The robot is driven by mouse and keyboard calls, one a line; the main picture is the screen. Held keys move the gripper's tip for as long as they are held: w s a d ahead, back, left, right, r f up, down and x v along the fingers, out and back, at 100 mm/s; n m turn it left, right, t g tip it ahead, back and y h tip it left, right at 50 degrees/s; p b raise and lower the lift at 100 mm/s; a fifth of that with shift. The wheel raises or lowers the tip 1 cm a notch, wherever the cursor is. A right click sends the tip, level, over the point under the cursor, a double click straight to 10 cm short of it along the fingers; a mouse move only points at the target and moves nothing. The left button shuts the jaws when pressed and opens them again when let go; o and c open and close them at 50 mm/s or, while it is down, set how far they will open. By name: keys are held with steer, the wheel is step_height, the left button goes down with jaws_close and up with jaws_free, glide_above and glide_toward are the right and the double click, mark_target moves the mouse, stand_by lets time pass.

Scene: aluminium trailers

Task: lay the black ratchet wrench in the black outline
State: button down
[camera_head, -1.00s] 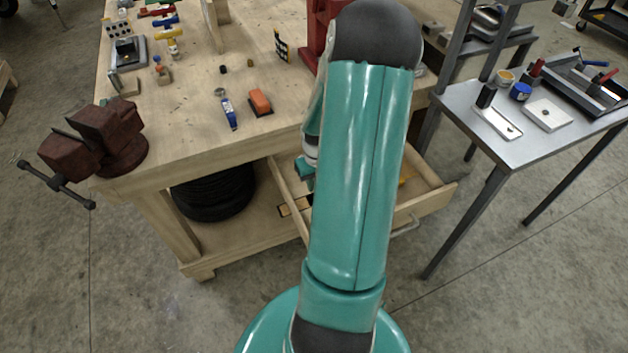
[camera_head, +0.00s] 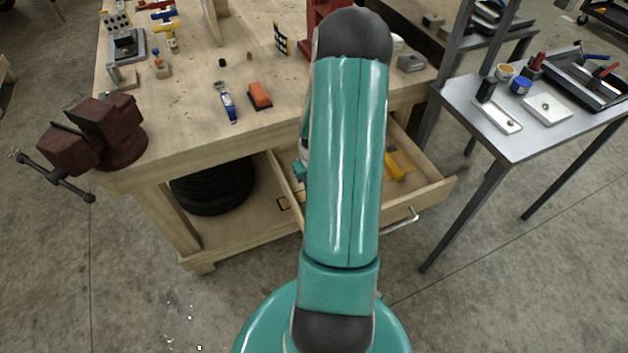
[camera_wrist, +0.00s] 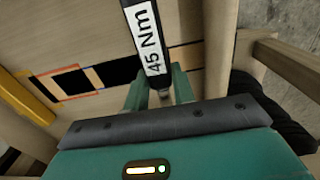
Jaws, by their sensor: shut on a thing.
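The black ratchet wrench (camera_wrist: 145,30) shows in the wrist view as a black bar with a white "45 Nm" label. My gripper (camera_wrist: 160,90) is shut on it, with a teal finger on either side. The wrench points away from the gripper toward the top of the picture, above the drawer floor. Black marking (camera_wrist: 120,73) lies on that floor, running behind the wrench to both sides; the wrench and fingers hide part of it. I cannot tell whether the wrench touches the floor. In the head view my arm hides the wrench and most of the gripper.
The open wooden drawer (camera_head: 440,190) juts from the workbench (camera_head: 180,110). A yellow tool (camera_head: 394,166) lies in it and also shows in the wrist view (camera_wrist: 24,98). Orange and blue outlines lie beside the black marking. A metal table (camera_head: 470,112) stands at right.

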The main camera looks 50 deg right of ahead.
steer(key=shift+w+d+f, duration=0.15)
steer(key=shift+w+f, duration=0.1)
steer(key=shift+f, duration=0.55)
steer(key=shift+w+d+f, duration=0.1)
steer(key=shift+w+f, duration=0.1)
steer(key=shift+f, duration=0.55)
steer(key=c, duration=1.1)
jaws_free()
step_height(320, 180, up, 14)
steer(key=shift+f, duration=0.1)
